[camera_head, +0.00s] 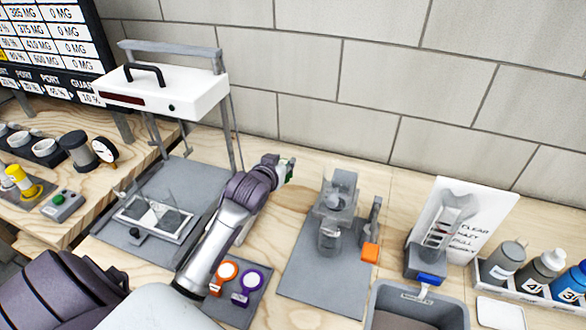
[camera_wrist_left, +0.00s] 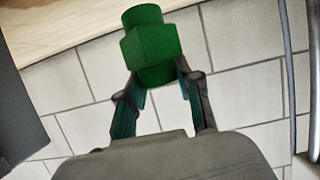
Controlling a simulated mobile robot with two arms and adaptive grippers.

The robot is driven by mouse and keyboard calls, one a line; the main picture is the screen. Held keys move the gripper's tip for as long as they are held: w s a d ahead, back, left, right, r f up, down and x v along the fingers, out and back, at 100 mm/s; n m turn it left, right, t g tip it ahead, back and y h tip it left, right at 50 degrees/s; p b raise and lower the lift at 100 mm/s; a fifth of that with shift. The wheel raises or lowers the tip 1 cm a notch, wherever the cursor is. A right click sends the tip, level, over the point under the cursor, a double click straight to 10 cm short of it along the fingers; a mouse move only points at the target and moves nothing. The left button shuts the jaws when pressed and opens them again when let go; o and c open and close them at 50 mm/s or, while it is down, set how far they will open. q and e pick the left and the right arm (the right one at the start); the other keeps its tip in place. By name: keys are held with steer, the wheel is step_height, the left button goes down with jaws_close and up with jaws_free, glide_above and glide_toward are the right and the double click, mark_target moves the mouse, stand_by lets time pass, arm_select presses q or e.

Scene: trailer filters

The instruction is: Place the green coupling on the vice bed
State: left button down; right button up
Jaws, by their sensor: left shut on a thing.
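The green coupling (camera_wrist_left: 150,45) is a green cylinder with a squarer block around its middle. My left gripper (camera_wrist_left: 157,75) is shut on its lower end in the left wrist view. In the head view only a small bit of the coupling (camera_head: 290,167) shows at the tip of my left gripper (camera_head: 284,170), raised near the back of the bench. A grey fixture (camera_head: 331,235), which looks like the vice, stands on a grey mat to the right of the gripper, apart from the coupling. Its bed is hard to make out. My right gripper is not in view.
An orange block (camera_head: 370,252) sits beside the grey fixture. A white-topped frame (camera_head: 165,92) stands at left. Orange and purple rings (camera_head: 248,281) lie in front. A grey bin (camera_head: 417,297), a sign and bottles (camera_head: 542,268) fill the right. Bare wood (camera_head: 300,200) lies left of the fixture.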

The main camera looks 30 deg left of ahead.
arm_select(q)
steer(key=shift+w+a+f, duration=0.2)
steer(key=shift+w+f, duration=0.95)
steer(key=shift+f, duration=0.25)
steer(key=shift+w+a+f, duration=0.25)
steer(key=shift+w+f, duration=0.95)
steer(key=shift+f, duration=0.2)
steer(key=shift+w+a+f, duration=0.2)
steer(key=shift+w+f, duration=0.95)
steer(key=shift+f, duration=0.25)
steer(key=shift+f, duration=0.15)
steer(key=c, duration=0.8)
jaws_free()
